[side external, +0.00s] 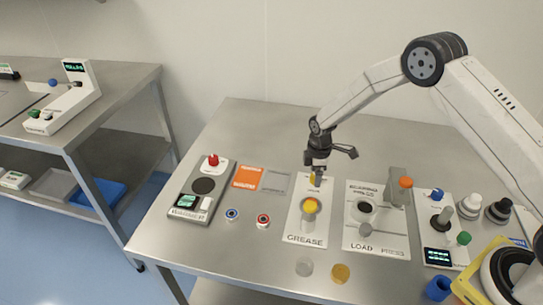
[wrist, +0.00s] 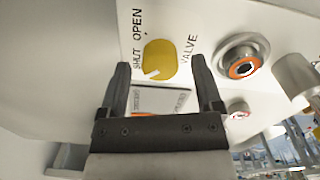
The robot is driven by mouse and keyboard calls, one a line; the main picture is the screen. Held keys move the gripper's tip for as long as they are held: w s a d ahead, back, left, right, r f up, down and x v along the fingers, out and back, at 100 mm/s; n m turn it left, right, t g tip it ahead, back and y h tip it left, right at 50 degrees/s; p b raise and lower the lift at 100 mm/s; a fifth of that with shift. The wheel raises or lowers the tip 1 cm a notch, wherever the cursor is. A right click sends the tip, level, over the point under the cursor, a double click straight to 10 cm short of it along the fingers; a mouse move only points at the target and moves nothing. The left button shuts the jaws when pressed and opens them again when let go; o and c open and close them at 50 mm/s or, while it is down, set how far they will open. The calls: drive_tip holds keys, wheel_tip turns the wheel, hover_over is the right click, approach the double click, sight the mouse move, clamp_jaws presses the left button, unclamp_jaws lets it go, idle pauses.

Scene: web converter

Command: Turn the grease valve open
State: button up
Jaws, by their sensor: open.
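The grease valve is a yellow knob (wrist: 160,55) on a white panel in the wrist view, with the words SHUT, OPEN and VALVE printed around it. A white mark sits at its lower left, closer to SHUT than to OPEN. My gripper (wrist: 161,66) is open, its two dark fingers apart with the knob showing between and beyond their tips. I cannot tell whether they touch it.
A grey cylinder with a yellow top (side external: 310,206) stands in front of my gripper on the same panel. The LOAD PRESS panel (side external: 376,240) is to the right, with an orange-tipped grey block (side external: 398,188). An orange tile (side external: 247,177) lies left. The table's back is clear.

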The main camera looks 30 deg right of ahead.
drive_tip(key=shift+f, duration=0.25)
clamp_jaws()
